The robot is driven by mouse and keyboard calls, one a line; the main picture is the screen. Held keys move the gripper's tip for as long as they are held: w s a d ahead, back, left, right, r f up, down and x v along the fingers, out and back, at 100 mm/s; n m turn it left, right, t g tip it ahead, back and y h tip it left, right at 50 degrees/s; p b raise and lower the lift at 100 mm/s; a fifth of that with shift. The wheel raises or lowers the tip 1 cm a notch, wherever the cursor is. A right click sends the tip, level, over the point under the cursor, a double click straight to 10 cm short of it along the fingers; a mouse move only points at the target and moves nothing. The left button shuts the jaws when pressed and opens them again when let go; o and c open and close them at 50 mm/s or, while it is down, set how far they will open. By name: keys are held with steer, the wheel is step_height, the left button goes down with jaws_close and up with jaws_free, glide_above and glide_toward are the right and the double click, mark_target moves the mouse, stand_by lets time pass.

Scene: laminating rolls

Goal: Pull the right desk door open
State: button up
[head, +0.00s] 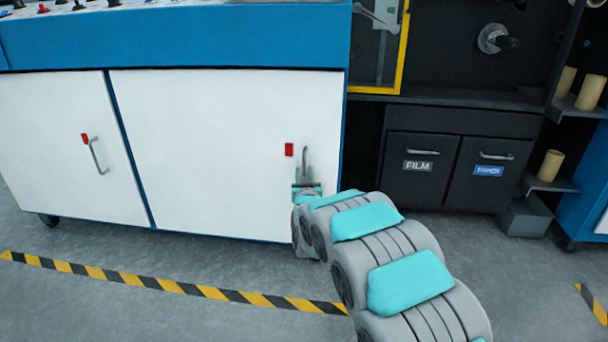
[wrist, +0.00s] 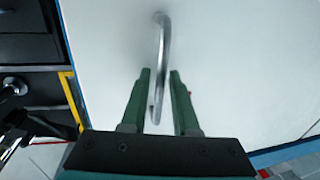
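The right desk door (head: 220,150) is a wide white panel under the blue desk front, and it is shut flush. Its grey metal bar handle (head: 306,160) is near the right edge of the door, beside a small red tag (head: 289,149). My gripper (head: 306,184) is at the lower part of this handle. In the wrist view the handle (wrist: 160,35) runs between the two green fingers of my gripper (wrist: 160,76). The fingers are apart, one on each side of the bar, with gaps showing. The fingertips' depth against the bar is hard to judge.
The left desk door (head: 65,150) is shut, with its own handle (head: 97,156). Dark FILM (head: 418,165) and PAPER (head: 488,172) drawers stand to the right. A yellow-black floor stripe (head: 180,287) crosses the floor before the desk. Floor in front of the doors looks clear.

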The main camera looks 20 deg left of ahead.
jaws_close()
stand_by(1.1)
